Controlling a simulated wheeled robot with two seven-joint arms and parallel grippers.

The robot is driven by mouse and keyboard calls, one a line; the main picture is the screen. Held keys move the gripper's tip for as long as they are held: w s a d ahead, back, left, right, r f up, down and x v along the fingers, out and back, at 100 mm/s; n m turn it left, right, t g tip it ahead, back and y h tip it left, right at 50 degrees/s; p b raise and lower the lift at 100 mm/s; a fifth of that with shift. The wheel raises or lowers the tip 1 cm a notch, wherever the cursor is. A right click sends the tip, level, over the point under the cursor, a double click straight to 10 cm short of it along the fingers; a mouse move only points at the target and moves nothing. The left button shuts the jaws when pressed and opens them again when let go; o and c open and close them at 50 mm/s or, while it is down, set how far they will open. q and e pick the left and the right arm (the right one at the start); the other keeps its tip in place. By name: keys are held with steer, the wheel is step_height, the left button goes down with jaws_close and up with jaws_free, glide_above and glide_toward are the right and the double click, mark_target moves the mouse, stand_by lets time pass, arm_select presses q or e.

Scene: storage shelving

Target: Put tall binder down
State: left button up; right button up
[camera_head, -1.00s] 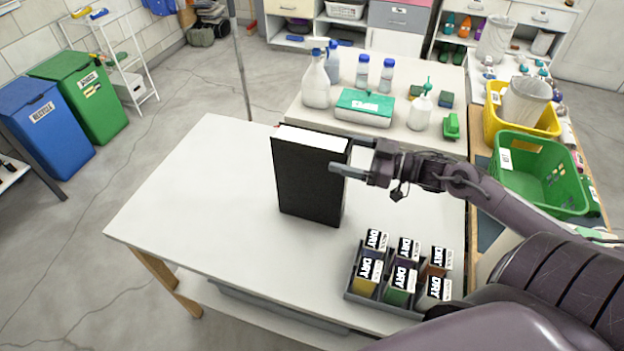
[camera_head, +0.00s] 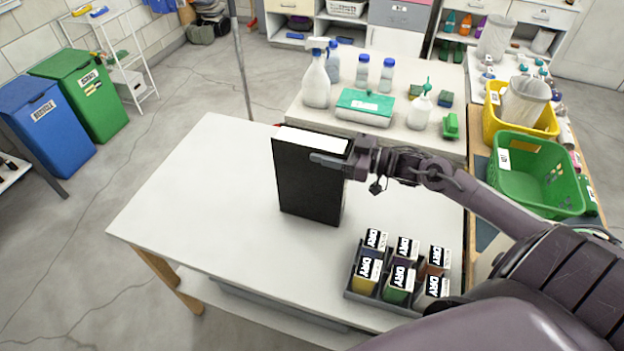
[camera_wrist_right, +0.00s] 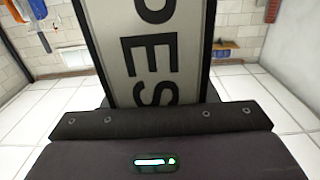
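The tall binder (camera_head: 308,185) is black with white page edges on top. It stands upright on the white table in the head view, and its lower edge appears to meet the tabletop. My right gripper (camera_head: 328,160) is at the binder's upper right edge, with one finger flat across the front cover. The other finger is hidden behind the binder, and the gripper looks shut on it. The right wrist view shows the binder's pale lettered spine (camera_wrist_right: 150,45) straight ahead of the palm. My left gripper is not in view.
A grey tray (camera_head: 352,292) of small DRY-labelled boxes sits at the table's front right. The white table (camera_head: 190,200) is clear left of the binder. Bottles and a green-lidded box (camera_head: 365,106) stand on the table behind. A green basket (camera_head: 530,150) is at right.

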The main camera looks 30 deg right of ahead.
jaws_close()
steer(key=shift+r, duration=0.1)
